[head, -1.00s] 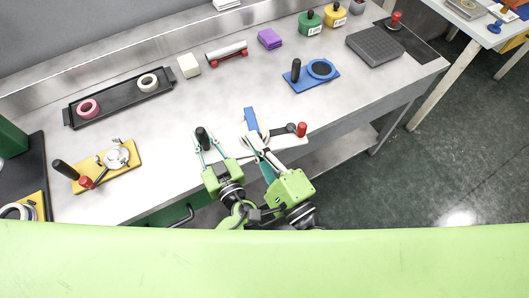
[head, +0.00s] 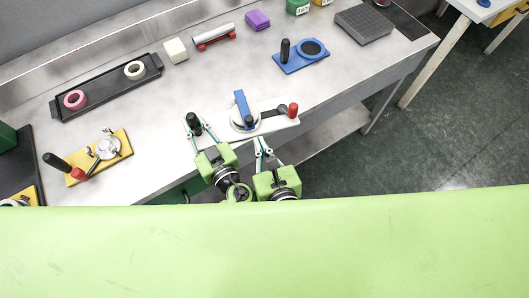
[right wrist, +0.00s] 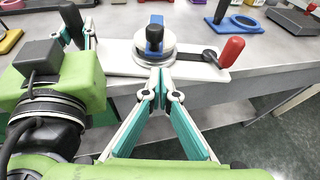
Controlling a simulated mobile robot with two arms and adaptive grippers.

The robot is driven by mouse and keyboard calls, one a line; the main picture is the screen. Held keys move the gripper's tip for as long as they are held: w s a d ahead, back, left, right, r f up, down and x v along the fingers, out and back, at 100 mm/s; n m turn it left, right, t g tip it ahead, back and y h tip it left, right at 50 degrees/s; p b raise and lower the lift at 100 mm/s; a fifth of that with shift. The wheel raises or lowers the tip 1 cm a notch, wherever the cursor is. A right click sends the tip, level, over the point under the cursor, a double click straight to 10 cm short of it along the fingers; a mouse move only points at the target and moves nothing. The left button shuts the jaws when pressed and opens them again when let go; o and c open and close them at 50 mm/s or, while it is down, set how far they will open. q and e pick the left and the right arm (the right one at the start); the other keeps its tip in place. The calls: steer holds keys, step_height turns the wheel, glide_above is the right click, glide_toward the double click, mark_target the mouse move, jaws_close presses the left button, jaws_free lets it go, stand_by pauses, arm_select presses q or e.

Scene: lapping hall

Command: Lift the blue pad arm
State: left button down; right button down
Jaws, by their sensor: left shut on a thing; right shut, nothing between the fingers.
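The blue pad arm (head: 240,102) points up and back from a round silver-white disc (head: 238,124) on a white base plate (head: 275,125). A black knob (head: 249,121) stands at its near end; the knob (right wrist: 154,38) partly hides the blue arm (right wrist: 156,19) in the right wrist view. A black lever with a red handle (head: 293,110) extends right. My left gripper (head: 195,131) is shut on the black upright handle (head: 193,121) at the plate's left end. My right gripper (head: 263,146) is shut and empty, just in front of the plate; its fingertips (right wrist: 160,68) are below the knob.
A yellow fixture (head: 98,158) stands to the left. Behind are a black tray (head: 105,92) with two rings, a white block (head: 176,50), a red-footed roller (head: 214,38) and a blue fixture (head: 301,56). The bench's front edge runs close by.

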mark_target(254, 128)
steer(key=x, duration=0.4)
steer(key=shift+r, duration=0.15)
steer(key=shift+r, duration=0.85)
steer(key=r, duration=0.2)
steer(key=w+r, duration=0.1)
steer(key=r, duration=0.2)
steer(key=w+r, duration=0.1)
steer(key=r, duration=0.1)
steer(key=shift+w+a+r, duration=0.15)
steer(key=shift+a+r, duration=0.15)
steer(key=shift+r, duration=0.1)
steer(key=w+a+r+g, duration=0.1)
steer(key=w+a+r, duration=0.1)
steer(key=w+r, duration=0.4)
steer(key=shift+w, duration=0.8)
